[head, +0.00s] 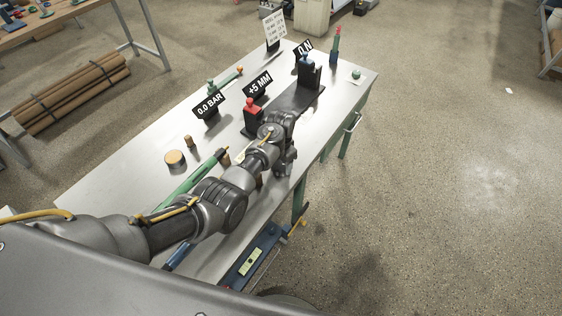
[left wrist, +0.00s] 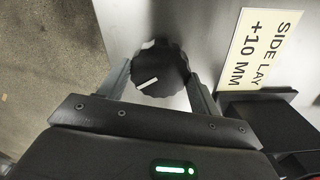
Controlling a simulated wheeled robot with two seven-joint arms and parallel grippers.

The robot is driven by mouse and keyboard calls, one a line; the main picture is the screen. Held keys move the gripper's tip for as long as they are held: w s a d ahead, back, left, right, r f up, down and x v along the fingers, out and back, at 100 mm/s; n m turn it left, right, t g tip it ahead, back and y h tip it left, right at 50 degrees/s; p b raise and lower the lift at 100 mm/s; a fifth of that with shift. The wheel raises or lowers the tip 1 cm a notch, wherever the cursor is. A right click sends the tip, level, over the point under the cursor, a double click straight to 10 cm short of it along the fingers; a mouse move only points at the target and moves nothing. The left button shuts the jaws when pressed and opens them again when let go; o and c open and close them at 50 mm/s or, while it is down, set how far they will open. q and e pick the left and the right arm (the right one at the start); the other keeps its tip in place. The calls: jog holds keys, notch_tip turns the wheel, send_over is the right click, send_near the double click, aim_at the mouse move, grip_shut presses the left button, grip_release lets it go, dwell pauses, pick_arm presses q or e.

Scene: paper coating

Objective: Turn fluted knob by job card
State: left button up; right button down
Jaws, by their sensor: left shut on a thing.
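The black fluted knob (left wrist: 160,68) with a white pointer line shows in the left wrist view, between the two fingers of my left gripper (left wrist: 158,88). The gripper is shut on it. A second white mark sits above the knob's rim. A cream plate (left wrist: 263,45) beside it reads "SIDE LAY +10 MM". In the head view my left gripper (head: 285,165) is over the table's right side, and I cannot make out the knob there. A white printed card (head: 273,28) stands at the table's far end; its text is too small to read fully. My right gripper is not in view.
The metal table (head: 130,180) carries black signs "0.0 BAR" (head: 208,104), "+5 MM" (head: 258,85) and "0 N" (head: 304,48). A red-topped block (head: 252,117) and blue-topped block (head: 309,72) stand on a dark rail. A green bar (head: 190,183) lies near my arm.

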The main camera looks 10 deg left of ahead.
pick_arm(q)
jog(key=shift+r+n+p, duration=0.1)
jog(key=shift+n+p, duration=0.75)
jog(key=shift+n, duration=0.45)
jog(key=n+p, duration=0.1)
jog(key=n, duration=0.1)
jog(key=shift+n, duration=0.3)
jog(key=n+p, duration=0.1)
jog(key=n, duration=0.3)
jog(key=shift+s+n, duration=0.1)
jog(key=shift+n, duration=1.1)
jog(key=shift+f, duration=0.2)
jog(key=o, duration=0.9)
jog(key=shift+o, duration=0.4)
